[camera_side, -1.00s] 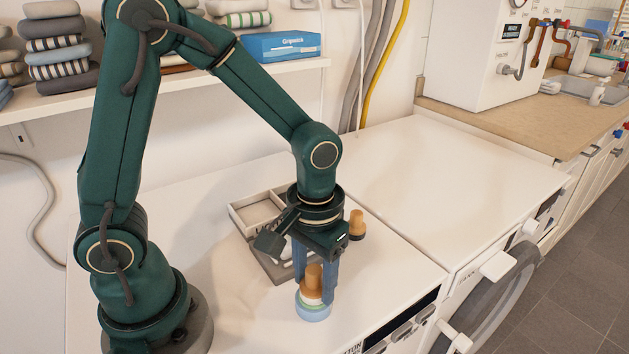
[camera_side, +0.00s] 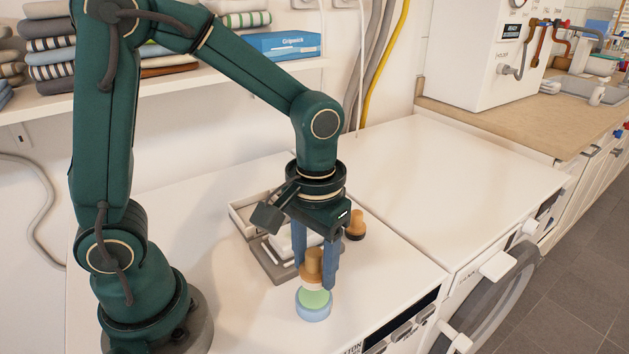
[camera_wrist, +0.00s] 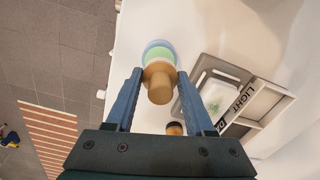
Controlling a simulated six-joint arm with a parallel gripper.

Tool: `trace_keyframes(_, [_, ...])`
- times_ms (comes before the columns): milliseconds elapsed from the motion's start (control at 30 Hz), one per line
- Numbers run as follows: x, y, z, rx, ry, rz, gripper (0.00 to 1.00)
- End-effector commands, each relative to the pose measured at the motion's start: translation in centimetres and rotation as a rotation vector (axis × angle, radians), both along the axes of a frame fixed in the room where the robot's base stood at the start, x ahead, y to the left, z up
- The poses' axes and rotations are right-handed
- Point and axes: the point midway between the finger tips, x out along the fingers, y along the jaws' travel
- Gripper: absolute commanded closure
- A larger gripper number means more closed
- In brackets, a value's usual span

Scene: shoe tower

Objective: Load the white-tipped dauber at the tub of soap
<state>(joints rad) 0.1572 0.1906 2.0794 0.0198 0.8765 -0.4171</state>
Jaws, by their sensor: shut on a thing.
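My gripper (camera_side: 315,272) points down and is shut on the wooden dauber (camera_side: 313,262), one blue finger on each side of it. The dauber is upright, with a pale lower end. The blue tub of soap (camera_side: 313,312) stands directly below, with a round green soap surface (camera_side: 314,298) showing. The dauber's lower end is just above the green surface; I cannot tell if they touch. In the wrist view, the dauber (camera_wrist: 160,88) hides part of the tub (camera_wrist: 160,46). A second, dark-tipped dauber (camera_side: 356,224) stands behind, to the right.
A grey tray (camera_wrist: 190,100) with a white item (camera_wrist: 215,88) in it sits behind the tub. Next to it is a divided pale box (camera_wrist: 262,107) lettered "LIGHT"; its other label is partly hidden. The white machine top to the right (camera_side: 430,170) is clear.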

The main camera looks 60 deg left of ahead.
Motion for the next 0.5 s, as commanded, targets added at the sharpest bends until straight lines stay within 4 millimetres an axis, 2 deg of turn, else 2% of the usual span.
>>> trace_keyframes(300, [0.1, 0.0, 2.5, -0.001, -0.004, 0.000, 0.91])
trace_keyframes(500, [0.0, 0.0, 3.5, -0.001, -0.001, 0.000, 0.91])
